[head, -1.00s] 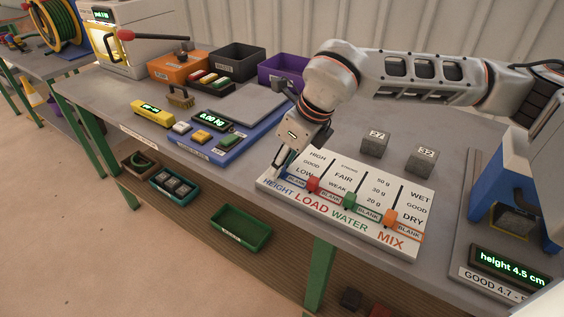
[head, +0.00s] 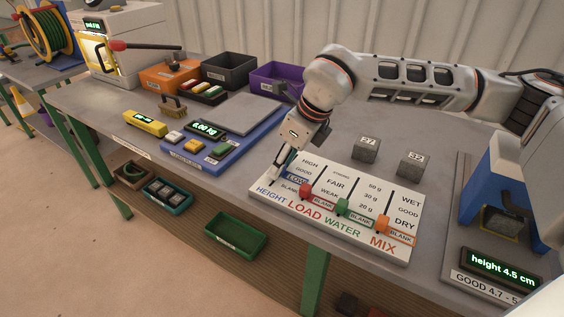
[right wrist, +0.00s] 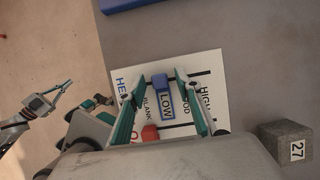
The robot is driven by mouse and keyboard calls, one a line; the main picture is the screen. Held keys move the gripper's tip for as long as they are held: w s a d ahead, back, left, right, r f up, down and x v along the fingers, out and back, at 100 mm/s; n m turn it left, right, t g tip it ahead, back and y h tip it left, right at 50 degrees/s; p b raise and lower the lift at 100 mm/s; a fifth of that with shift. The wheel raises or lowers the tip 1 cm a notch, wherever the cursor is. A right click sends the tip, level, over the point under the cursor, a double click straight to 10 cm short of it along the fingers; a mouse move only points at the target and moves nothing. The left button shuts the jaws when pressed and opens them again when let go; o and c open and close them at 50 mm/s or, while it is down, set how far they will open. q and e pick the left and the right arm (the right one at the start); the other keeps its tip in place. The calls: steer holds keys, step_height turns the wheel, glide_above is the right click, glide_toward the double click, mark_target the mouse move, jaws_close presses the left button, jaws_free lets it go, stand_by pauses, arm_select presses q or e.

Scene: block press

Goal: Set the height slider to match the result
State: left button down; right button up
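The white slider board (head: 345,232) lies on the bench with columns marked HEIGHT, LOAD, WATER and MIX. My right gripper (head: 280,166) is over its HEIGHT column. In the right wrist view, the blue height slider (right wrist: 160,82) stands between the two fingers (right wrist: 161,76), with a gap on each side. LOW is framed in blue beside it. The press display (head: 502,268) reads "height 4.5 cm"; the plate (head: 490,289) under it begins "GOOD 4.7". My left gripper (right wrist: 52,100) shows small in the right wrist view, away from the board; its opening is unclear.
The red (head: 305,191), green (head: 342,206) and orange (head: 382,225) sliders sit at BLANK. Blocks 27 (head: 366,149) and 32 (head: 413,164) stand behind the board. The blue press (head: 482,207) is to the right, the scale (head: 215,150) to the left.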

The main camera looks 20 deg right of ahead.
steer(key=v, duration=1.2)
stand_by(0.4)
